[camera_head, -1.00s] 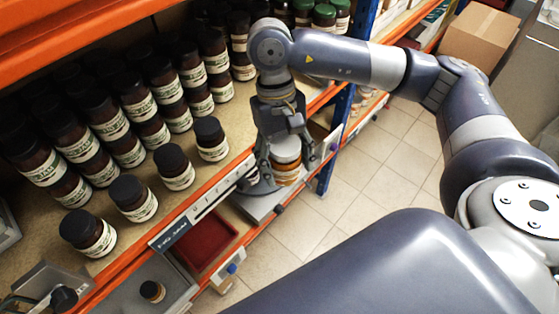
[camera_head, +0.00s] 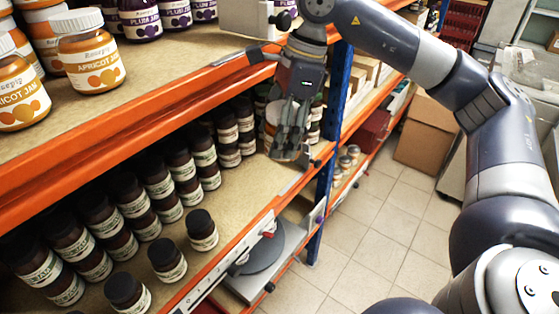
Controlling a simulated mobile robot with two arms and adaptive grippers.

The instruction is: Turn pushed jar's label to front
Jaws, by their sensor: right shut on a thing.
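My right gripper (camera_head: 287,150) reaches in from the right at the front of the lower shelf, beside the blue post. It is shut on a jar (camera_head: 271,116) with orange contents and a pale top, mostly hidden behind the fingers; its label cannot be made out. Apricot jam jars (camera_head: 92,62) with white lids stand on the upper shelf (camera_head: 165,75), labels to the front. Dark jars with black lids and cream labels fill the lower shelf; a few, such as one dark jar (camera_head: 202,231), stand apart near the front edge. I cannot tell which jar was pushed.
A grey round disc (camera_head: 264,252) sits on a platform below the lower shelf's orange front beam. Plum jam jars (camera_head: 139,22) stand farther along the upper shelf. A blue post (camera_head: 328,165) is close to my gripper. The tiled aisle (camera_head: 375,220) is open floor.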

